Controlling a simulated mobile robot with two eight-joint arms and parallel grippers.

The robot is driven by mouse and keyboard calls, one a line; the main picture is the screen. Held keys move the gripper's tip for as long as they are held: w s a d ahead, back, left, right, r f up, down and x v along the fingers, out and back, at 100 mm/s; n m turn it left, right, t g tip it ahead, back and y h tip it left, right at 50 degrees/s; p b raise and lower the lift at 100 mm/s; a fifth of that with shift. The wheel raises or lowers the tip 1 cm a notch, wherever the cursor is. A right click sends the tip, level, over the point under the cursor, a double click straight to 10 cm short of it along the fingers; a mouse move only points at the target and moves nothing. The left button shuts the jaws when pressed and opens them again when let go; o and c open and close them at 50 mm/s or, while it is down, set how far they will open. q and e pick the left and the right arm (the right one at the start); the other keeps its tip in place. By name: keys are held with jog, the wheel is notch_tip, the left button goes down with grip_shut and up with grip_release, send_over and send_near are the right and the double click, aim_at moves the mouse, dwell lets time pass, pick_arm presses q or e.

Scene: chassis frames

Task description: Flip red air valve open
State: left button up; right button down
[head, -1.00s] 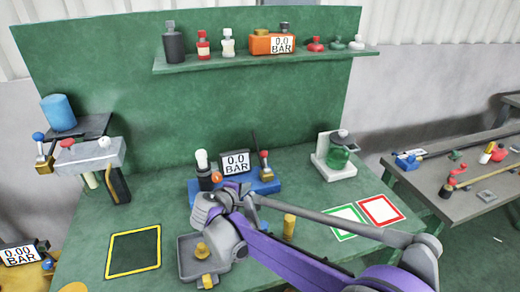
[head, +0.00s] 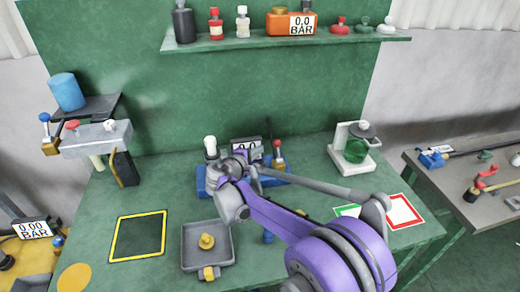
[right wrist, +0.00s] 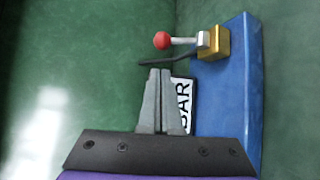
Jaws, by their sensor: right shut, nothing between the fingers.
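A red-knobbed lever valve (head: 278,152) with a brass body stands at the right end of a blue base (head: 203,188) on the green bench. In the right wrist view its red ball (right wrist: 162,41) sits on a silver lever that sticks out sideways from the brass block (right wrist: 213,43). My right gripper (right wrist: 160,73) is shut and empty, its fingertips beside the BAR gauge (right wrist: 182,103) and a short gap from the red ball. In the head view the gripper (head: 238,165) is in front of the gauge, partly covering it. My left gripper is not in view.
A dark thin lever (right wrist: 168,60) lies between my fingertips and the valve. A white-topped bottle (head: 210,148) stands at the base's left end. A grey tray (head: 190,262) is in front. A grey block with coloured knobs (head: 95,140) hangs at left.

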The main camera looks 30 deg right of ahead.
aim_at(277, 148)
jog(key=x, duration=0.8)
